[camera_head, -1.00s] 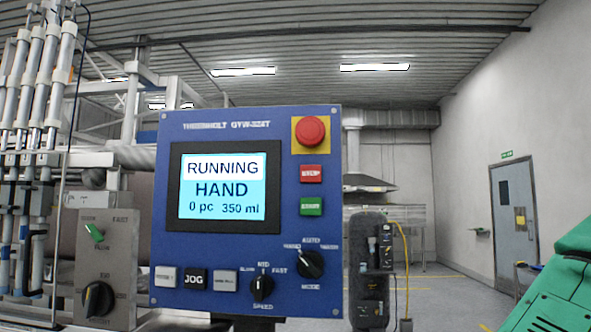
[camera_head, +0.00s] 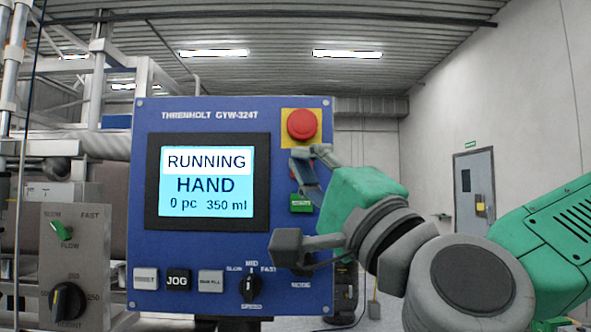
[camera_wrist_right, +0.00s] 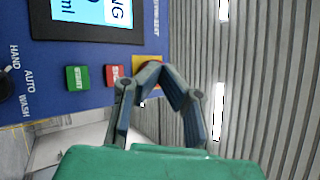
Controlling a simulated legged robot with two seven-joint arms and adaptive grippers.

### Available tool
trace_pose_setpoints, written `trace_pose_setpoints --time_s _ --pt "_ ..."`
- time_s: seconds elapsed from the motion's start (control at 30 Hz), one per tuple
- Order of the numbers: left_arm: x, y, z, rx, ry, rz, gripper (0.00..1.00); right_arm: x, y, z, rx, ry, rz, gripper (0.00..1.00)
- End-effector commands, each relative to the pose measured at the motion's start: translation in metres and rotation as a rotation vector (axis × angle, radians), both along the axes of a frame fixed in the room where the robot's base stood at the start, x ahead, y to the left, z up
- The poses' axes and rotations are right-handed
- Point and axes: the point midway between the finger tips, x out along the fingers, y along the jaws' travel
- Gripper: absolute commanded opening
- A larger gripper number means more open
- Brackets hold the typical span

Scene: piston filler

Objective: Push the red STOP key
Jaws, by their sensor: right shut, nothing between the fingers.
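The red STOP key (camera_wrist_right: 113,75) is on the blue panel (camera_head: 215,121), between the green START key (camera_wrist_right: 77,77) and the yellow plate (camera_wrist_right: 141,60). In the head view the STOP key is mostly hidden behind my right gripper (camera_head: 304,160). My right gripper is shut and empty, in front of the panel's right edge. In the right wrist view its fingertips (camera_wrist_right: 161,72) overlap the yellow plate, beside the STOP key; contact cannot be told. The screen (camera_head: 207,186) reads RUNNING, HAND, 0 pc, 350 ml. My left gripper is not in view.
A red mushroom button (camera_head: 301,124) on the yellow plate sits just above the fingers. Below the screen are the JOG key (camera_head: 177,281), other keys and the speed knob (camera_head: 250,285). A grey side box (camera_head: 68,240) with knobs stands left.

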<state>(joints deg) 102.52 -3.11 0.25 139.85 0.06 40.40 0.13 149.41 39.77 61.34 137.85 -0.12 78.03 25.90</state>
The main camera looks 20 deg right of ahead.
Motion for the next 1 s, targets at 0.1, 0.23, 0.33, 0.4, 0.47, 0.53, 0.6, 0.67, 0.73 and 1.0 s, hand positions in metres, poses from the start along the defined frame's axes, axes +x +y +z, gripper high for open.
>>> trace_pose_setpoints --time_s 0.1,0.23,0.33,0.4,0.47,0.53,0.6,0.67,0.73,1.0 --pt "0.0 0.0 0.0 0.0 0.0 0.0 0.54 0.0 0.002 0.0 -0.002 0.001 0.0 0.0" --pt "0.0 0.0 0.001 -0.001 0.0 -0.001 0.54 0.005 0.004 0.0 -0.004 0.002 -0.001 0.0" --pt "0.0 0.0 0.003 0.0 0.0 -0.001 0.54 0.014 0.004 0.0 -0.006 0.004 0.0 0.0" --pt "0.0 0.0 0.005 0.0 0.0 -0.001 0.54 0.022 0.003 0.001 -0.006 0.003 -0.002 0.0" --pt "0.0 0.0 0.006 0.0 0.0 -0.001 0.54 0.031 0.001 0.0 -0.007 0.004 -0.002 0.0" --pt "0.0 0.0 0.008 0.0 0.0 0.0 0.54 0.041 -0.003 0.001 -0.005 0.004 -0.002 0.0" --pt "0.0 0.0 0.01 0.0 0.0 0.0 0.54 0.051 -0.008 0.001 -0.004 0.004 -0.002 0.0" --pt "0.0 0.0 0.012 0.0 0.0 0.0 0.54 0.058 -0.012 0.001 -0.004 0.003 -0.003 0.0" --pt "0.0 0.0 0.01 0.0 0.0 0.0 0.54 0.066 -0.014 0.0 -0.004 0.002 -0.002 0.0" --pt "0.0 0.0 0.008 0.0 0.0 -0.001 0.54 0.083 -0.02 0.0 -0.005 0.001 -0.001 0.0"
